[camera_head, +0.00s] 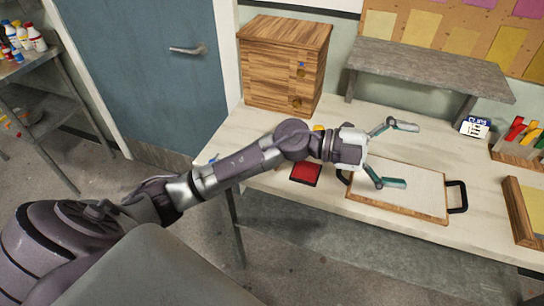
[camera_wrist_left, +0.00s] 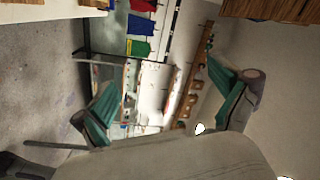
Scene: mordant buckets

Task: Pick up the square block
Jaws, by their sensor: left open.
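My left gripper (camera_head: 402,155) is open, its two teal-tipped fingers spread wide above the table's right half, over the far edge of a tray (camera_head: 395,209). No block shows between the fingers. I cannot surely pick out a square block. A flat red square with a dark border (camera_head: 305,173) lies on the table beside my left forearm, left of the tray. A small yellow thing (camera_head: 318,128) shows partly behind my wrist. In the left wrist view the open gripper (camera_wrist_left: 160,92) faces a cluttered background, with no clear block. My right gripper is not in view.
A wooden drawer box (camera_head: 285,65) stands at the table's back left. A grey raised shelf (camera_head: 430,75) stands behind the gripper. A small labelled box (camera_head: 475,127) and a holder with coloured items (camera_head: 517,150) are at the right. The tray has black handles and looks empty.

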